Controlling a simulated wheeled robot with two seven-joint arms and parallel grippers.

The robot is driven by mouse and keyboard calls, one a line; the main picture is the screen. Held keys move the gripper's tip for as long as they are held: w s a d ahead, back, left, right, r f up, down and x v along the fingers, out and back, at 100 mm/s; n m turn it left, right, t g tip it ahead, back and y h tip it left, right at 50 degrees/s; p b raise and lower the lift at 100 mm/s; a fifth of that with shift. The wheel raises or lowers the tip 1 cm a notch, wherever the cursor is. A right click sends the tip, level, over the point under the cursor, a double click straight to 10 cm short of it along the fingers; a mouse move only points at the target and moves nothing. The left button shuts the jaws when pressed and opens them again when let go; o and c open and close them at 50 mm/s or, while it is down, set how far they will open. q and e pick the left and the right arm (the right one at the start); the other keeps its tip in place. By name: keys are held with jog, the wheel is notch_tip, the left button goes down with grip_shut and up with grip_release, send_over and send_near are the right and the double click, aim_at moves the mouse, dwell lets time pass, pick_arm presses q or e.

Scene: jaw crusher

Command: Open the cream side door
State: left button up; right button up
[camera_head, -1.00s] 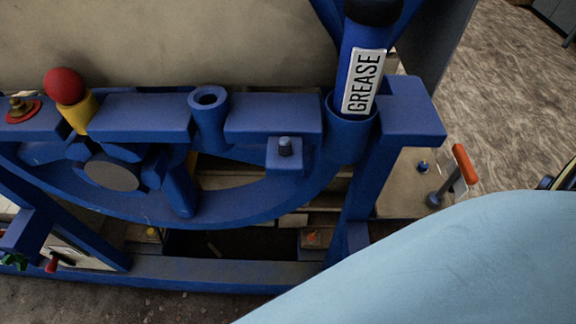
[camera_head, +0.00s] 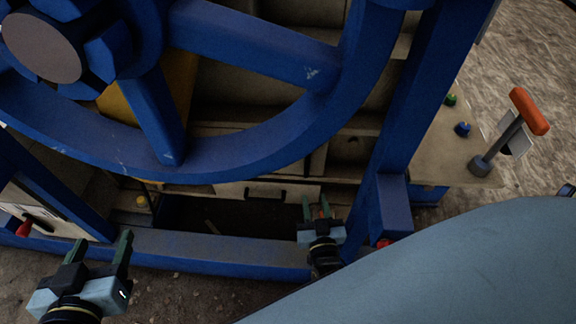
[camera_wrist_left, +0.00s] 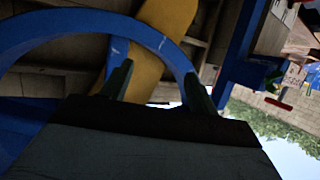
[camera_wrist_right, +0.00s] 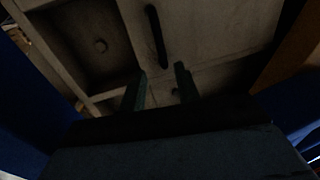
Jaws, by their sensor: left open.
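A cream panel with a dark bar handle (camera_head: 265,192) sits low in the machine, behind the blue wheel. The right wrist view shows a cream panel (camera_wrist_right: 215,30) with a dark upright handle (camera_wrist_right: 156,36) just beyond my right fingers. I cannot tell for sure that it is the side door; it looks closed. My right gripper (camera_head: 316,205) is open and empty, below and right of the handle, apart from it. My left gripper (camera_head: 98,246) is open and empty at the lower left, in front of the blue base rail. It faces the wheel in the left wrist view (camera_wrist_left: 160,72).
The large blue wheel (camera_head: 230,150) and blue post (camera_head: 405,140) surround the opening. A blue base rail (camera_head: 220,248) runs across the front. A lever with an orange grip (camera_head: 528,110) stands at right. A pale panel with a red knob (camera_head: 24,228) is at left.

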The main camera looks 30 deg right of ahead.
aim_at(307, 168)
jog(key=b+x, duration=0.2)
jog(key=x, duration=0.4)
jog(key=shift+w+f, duration=0.1)
jog(key=shift+w, duration=0.05)
jog(key=b+x, duration=0.2)
jog(key=x, duration=0.3)
jog(key=shift+w+d, duration=0.15)
jog(key=shift+w, duration=0.05)
pick_arm(q)
notch_tip(307, 168, up, 14)
jog(key=s+d+t+h, duration=0.1)
jog(key=d+t+h, duration=0.1)
jog(key=t, duration=0.8)
jog(key=shift+h, duration=0.7)
pick_arm(e)
jog(key=shift+w+d, duration=0.15)
jog(key=shift+w, duration=0.35)
pick_arm(q)
jog(key=shift+s, duration=0.1)
pick_arm(e)
jog(key=shift+c, duration=0.4)
pick_arm(q)
jog(key=shift+f, duration=0.1)
pick_arm(e)
grip_shut()
